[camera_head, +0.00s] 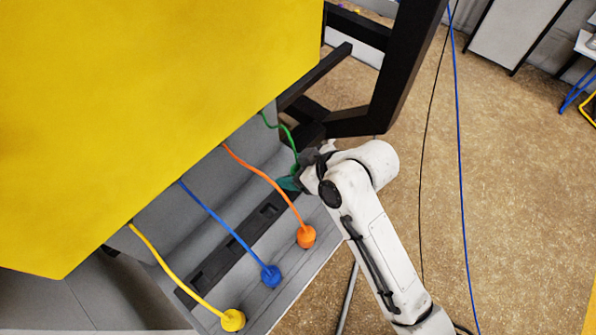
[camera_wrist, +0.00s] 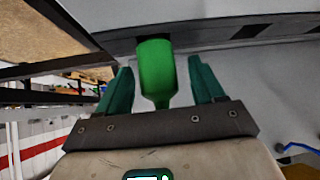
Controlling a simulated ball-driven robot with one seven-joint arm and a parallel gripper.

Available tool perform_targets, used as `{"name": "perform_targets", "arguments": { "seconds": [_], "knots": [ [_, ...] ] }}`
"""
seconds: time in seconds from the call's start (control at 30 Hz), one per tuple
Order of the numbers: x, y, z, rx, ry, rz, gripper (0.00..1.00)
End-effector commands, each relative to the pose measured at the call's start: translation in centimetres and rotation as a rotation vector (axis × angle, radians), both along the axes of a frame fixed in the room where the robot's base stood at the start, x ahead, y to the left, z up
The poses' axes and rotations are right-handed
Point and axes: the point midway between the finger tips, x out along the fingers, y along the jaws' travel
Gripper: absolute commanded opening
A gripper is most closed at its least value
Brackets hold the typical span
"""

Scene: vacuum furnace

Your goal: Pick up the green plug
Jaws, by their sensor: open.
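The green plug (camera_wrist: 156,70) stands between the two teal fingers of my gripper (camera_wrist: 160,85) in the wrist view, with a visible gap to each finger. My gripper is open around it. In the head view my gripper (camera_head: 291,183) is at the far end of the grey ledge, and it and the wrist hide the plug. The plug's green cable (camera_head: 287,132) runs from under the yellow panel down to my gripper.
An orange plug (camera_head: 306,237), a blue plug (camera_head: 270,276) and a yellow plug (camera_head: 233,320) sit on the grey ledge (camera_head: 291,262), each on its own cable. A large yellow panel (camera_head: 140,110) overhangs the ledge. A black frame (camera_head: 392,75) stands beyond my gripper. Open floor lies right.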

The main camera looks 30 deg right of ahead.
Motion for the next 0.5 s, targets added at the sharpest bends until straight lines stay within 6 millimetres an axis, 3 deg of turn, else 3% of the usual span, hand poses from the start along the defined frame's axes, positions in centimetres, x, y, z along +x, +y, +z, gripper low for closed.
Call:
{"name": "perform_targets", "arguments": {
  "seconds": [0.33, 0.5],
  "knots": [
    [0.44, 0.21, -0.54, 0.0, -0.001, -0.001, 0.67],
    [0.43, 0.21, -0.54, 0.0, -0.001, -0.001, 0.5]
  ]
}}
